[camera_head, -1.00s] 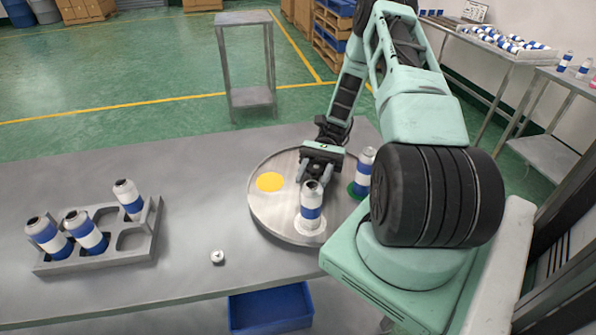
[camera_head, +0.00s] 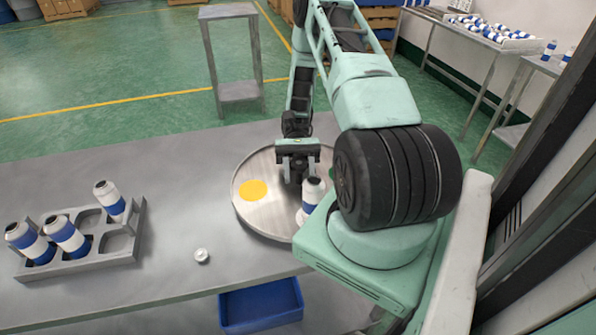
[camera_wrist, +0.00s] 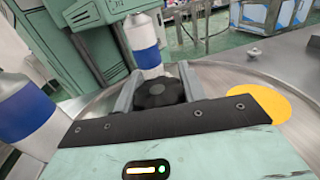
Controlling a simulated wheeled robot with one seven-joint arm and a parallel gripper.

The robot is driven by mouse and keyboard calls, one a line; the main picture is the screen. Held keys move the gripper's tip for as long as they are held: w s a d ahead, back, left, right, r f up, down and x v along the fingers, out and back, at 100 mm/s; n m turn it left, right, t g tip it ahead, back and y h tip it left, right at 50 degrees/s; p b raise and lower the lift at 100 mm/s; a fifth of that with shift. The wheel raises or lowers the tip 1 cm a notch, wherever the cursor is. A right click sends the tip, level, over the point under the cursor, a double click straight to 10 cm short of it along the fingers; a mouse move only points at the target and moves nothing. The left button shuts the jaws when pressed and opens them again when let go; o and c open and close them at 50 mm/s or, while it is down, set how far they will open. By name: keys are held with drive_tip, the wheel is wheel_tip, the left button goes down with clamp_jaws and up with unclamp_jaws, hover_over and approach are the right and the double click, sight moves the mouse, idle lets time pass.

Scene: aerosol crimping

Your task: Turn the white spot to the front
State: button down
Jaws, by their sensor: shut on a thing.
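A round grey turntable (camera_head: 262,222) sits on the table. Its white spot (camera_head: 302,217) is at the front right, partly hidden by a white and blue can (camera_head: 312,192) standing upright on it. A yellow spot (camera_head: 253,190) is bare at the left. My gripper (camera_head: 296,178) is over the turntable's middle. In the wrist view its fingers are shut on the black knob (camera_wrist: 162,92), with one can (camera_wrist: 145,45) just beyond and a second can (camera_wrist: 28,112) at the left. My arm hides that second can and the turntable's right side in the head view.
A grey rack (camera_head: 125,262) with several cans stands at the left. A small white cap (camera_head: 201,255) lies on the table between rack and turntable. A blue bin (camera_head: 262,305) is below the table's front edge. The table behind the rack is clear.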

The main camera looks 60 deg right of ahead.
drive_tip(key=shift+r, duration=0.1)
idle(0.3)
drive_tip(key=c, duration=0.8)
unclamp_jaws()
drive_tip(key=shift+w+d, duration=0.1)
drive_tip(key=shift+d, duration=0.05)
drive_tip(key=shift+w+d+f+b, duration=0.2)
drive_tip(key=shift+d+b, duration=0.1)
drive_tip(key=b+v, duration=0.1)
drive_tip(key=v, duration=0.3)
drive_tip(key=b+v, duration=0.1)
drive_tip(key=v, duration=0.4)
drive_tip(key=shift+r+b, duration=0.2)
drive_tip(key=shift+b, duration=0.1)
drive_tip(key=shift+w+d+r+p, duration=0.25)
drive_tip(key=shift+d+p, duration=0.1)
drive_tip(key=shift+p, duration=0.75)
drive_tip(key=shift+w+d+f+p, duration=0.2)
drive_tip(key=shift+w+d+p, duration=0.25)
drive_tip(key=shift+p, duration=0.35)
drive_tip(key=shift+f, duration=0.1)
